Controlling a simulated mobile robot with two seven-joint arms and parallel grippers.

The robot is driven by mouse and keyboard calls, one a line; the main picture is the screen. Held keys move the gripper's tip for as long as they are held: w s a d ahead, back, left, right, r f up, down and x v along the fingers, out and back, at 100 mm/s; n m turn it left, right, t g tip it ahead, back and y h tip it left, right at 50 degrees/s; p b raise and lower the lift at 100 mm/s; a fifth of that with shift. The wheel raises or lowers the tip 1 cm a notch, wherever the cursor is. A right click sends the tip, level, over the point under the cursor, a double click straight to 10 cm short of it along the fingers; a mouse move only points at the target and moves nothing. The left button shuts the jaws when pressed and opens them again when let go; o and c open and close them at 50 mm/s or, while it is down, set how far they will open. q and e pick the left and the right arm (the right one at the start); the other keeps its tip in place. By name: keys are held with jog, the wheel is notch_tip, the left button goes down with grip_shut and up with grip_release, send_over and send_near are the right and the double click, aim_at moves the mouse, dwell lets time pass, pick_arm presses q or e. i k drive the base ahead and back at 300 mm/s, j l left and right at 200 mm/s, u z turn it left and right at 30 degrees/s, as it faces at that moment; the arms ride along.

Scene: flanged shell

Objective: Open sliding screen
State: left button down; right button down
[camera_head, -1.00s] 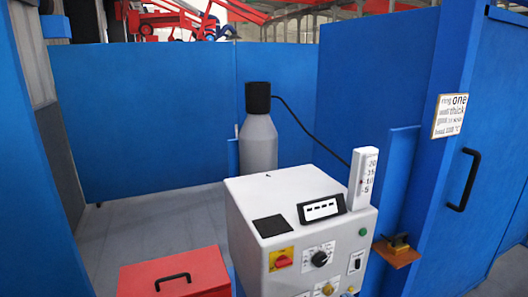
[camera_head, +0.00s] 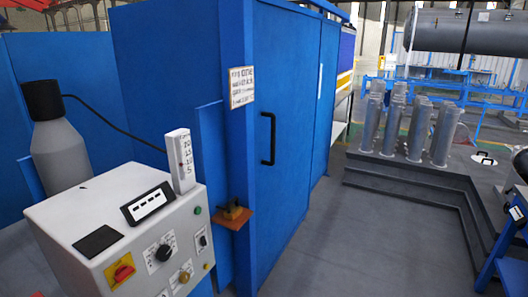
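The sliding screen (camera_head: 292,120) is a tall blue panel in the middle of the head view. It has a black vertical bar handle (camera_head: 268,138) near its left edge. The screen stands shut against the blue post (camera_head: 233,150) on its left, with no gap that I can see. A small white sign with dark text (camera_head: 241,87) is fixed on the post. Neither of my grippers shows in the view, and nothing touches the handle.
A white control box (camera_head: 115,215) with knobs and a grey bottle (camera_head: 58,150) stand at left. A small orange shelf (camera_head: 234,216) juts out left of the screen. Grey floor (camera_head: 345,240) is free in front. Several grey cylinders (camera_head: 443,135) stand on a stepped platform at right.

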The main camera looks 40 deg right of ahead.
aim_at(288, 35)
jog(key=z, duration=1.35)
